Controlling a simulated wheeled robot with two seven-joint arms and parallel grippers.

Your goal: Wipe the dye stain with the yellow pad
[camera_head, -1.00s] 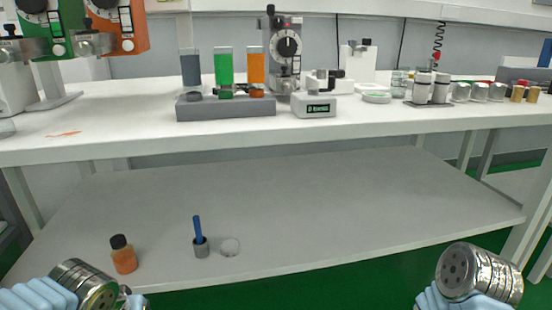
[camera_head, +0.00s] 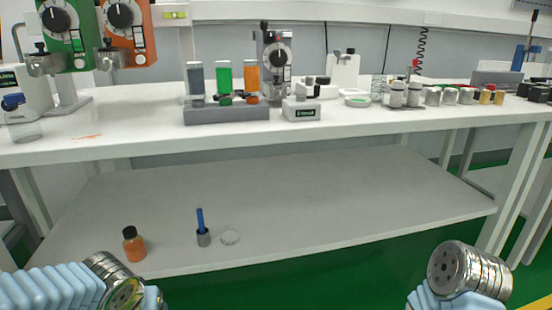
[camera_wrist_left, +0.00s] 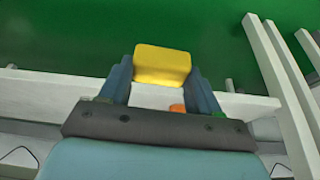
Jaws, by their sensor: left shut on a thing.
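The dye stain (camera_head: 87,136) is a thin orange smear on the white bench top, near its front edge at the left. In the left wrist view my left gripper (camera_wrist_left: 162,78) is shut on the yellow pad (camera_wrist_left: 162,64), which sits between its two blue-grey fingertips. Green floor and a white edge show behind the pad, apart from it. In the head view my left arm comes in at the lower left, and its gripper and the pad are not seen. My right arm shows at the lower right, with its gripper out of view.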

